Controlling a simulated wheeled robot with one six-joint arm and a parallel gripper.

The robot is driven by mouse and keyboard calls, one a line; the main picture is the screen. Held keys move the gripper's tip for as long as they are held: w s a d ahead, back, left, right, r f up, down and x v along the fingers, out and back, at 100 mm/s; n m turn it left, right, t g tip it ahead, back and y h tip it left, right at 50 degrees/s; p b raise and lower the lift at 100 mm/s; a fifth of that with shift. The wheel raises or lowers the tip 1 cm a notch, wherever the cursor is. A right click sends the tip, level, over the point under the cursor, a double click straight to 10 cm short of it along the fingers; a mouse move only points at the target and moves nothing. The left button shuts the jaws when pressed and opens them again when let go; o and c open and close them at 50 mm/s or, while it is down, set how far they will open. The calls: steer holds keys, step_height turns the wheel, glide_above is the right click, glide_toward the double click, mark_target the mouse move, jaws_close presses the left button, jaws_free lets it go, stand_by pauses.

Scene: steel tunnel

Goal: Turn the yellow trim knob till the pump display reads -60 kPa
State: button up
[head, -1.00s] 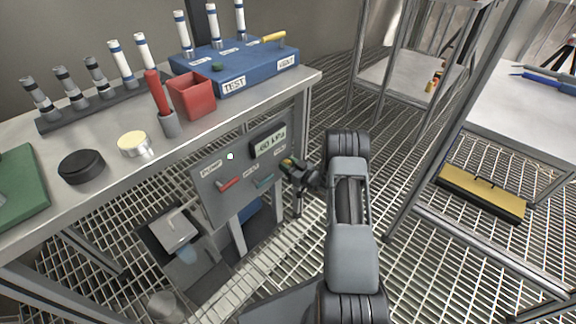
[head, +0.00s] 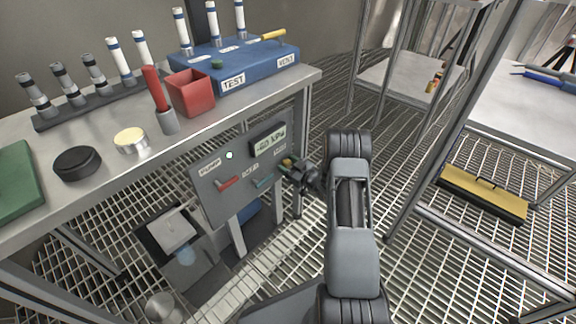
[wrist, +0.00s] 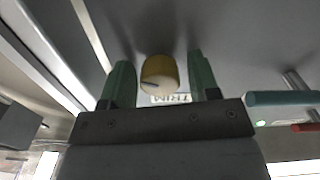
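The yellow trim knob (wrist: 160,72) sticks out of the grey panel (head: 222,210), with the TRIM label partly showing behind it in the wrist view. My gripper (wrist: 162,78) is open, with one green finger on each side of the knob and a visible gap on both sides. In the head view my gripper (head: 289,164) is at the panel's right edge, below the display, and largely hides the knob. The pump display (head: 268,141) appears to read -60 kPa, though the small digits are somewhat blurred.
A red lever (head: 228,183) and a teal lever (head: 262,181) sit on the panel left of my gripper. The bench (head: 100,197) above holds a blue test box (head: 205,72), a red cup (head: 190,93) and several tubes. A shelf rack stands at right.

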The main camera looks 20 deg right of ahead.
steer(key=shift+o, duration=0.4)
steer(key=shift+s, duration=0.1)
steer(key=shift+s+d, duration=0.2)
steer(key=p+v, duration=0.4)
steer(key=v, duration=0.9)
steer(key=shift+s+a, duration=0.1)
